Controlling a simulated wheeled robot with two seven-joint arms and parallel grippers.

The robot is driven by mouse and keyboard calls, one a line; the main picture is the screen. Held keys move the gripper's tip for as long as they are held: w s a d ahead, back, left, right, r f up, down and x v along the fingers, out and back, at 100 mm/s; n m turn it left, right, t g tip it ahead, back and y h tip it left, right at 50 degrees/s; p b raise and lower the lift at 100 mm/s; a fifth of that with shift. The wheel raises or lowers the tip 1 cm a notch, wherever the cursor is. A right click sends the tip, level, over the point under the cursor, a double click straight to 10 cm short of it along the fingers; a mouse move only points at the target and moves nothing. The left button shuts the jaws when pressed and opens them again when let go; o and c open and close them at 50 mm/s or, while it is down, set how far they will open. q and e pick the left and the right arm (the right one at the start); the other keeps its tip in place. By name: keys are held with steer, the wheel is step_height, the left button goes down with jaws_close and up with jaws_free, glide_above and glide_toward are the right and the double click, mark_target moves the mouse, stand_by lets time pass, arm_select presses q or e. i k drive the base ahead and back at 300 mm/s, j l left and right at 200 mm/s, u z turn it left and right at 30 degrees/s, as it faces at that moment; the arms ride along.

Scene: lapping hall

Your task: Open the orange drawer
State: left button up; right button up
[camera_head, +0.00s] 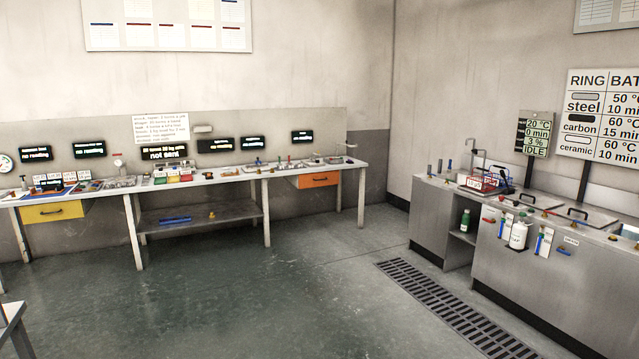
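The orange drawer (318,181) hangs under the right end of the long workbench at the back wall, in the head view. It looks shut, with a small dark handle on its front. It is some way off across the floor. Neither of my grippers shows in this view.
The long workbench (225,177) also has a yellow drawer (53,212) at its left and a low shelf (200,217) between its legs. A steel sink counter (550,262) stands at the right, with a floor grate (440,305) before it. The floor (260,290) ahead is clear. A table corner (12,312) is at the lower left.

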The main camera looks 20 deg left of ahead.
mark_target(312, 175)
steer(key=i+u, duration=0.25)
steer(key=i, duration=7.9)
steer(key=j+u, duration=0.05)
steer(key=j, duration=0.05)
